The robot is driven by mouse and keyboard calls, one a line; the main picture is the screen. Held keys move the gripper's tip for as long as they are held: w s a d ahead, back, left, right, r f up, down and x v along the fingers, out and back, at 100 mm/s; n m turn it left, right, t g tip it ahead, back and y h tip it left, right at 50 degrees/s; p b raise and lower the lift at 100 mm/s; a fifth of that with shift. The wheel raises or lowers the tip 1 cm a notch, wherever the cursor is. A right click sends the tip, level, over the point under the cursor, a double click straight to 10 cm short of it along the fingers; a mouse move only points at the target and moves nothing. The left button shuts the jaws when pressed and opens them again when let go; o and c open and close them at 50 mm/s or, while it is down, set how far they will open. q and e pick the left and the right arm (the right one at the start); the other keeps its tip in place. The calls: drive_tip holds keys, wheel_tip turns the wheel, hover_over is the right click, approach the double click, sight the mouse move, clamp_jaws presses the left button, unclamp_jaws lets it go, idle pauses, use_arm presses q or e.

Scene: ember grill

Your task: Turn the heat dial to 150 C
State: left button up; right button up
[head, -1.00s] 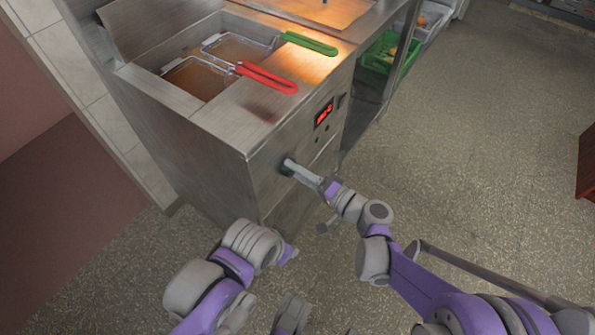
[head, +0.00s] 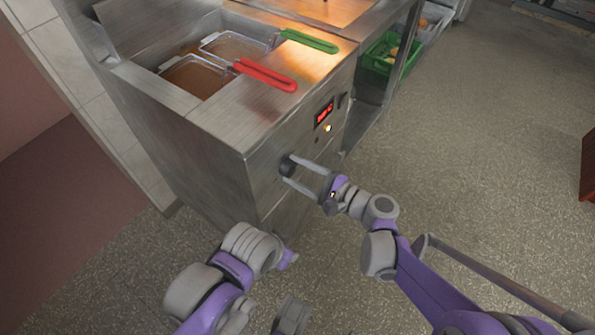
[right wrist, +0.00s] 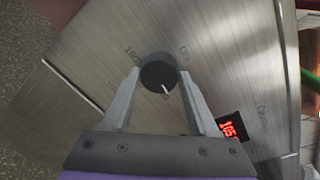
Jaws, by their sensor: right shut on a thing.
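The heat dial (head: 286,166) is a dark round knob on the steel fryer's front panel. My right gripper (head: 289,173) has its two fingers on either side of it. In the right wrist view the dial (right wrist: 157,70) sits between the fingertips, gripped, with its white pointer line toward the bottom and slightly right. Small markings ring the dial but are hard to read. The red display (head: 324,113) is lit; in the right wrist view the display (right wrist: 232,127) seems to read about 105. My left gripper's end (head: 287,258) is low beside the fryer; its fingers cannot be made out.
A yellow light (head: 327,128) glows below the display. The fryer top holds baskets with a red handle (head: 266,75) and a green handle (head: 309,41) over oil. A green crate (head: 378,62) stands beyond the fryer.

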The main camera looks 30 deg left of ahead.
drive_tip(key=shift+m+g+b, duration=0.3)
drive_tip(key=shift+m+b, duration=0.05)
drive_tip(key=shift+m, duration=1.75)
drive_tip(key=o, duration=1.4)
drive_tip(key=d, duration=0.3)
drive_tip(key=d+p, duration=0.1)
drive_tip(key=d, duration=0.7)
drive_tip(key=shift+s+r, duration=0.15)
drive_tip(key=shift+r, duration=0.2)
drive_tip(key=shift+a, duration=0.1)
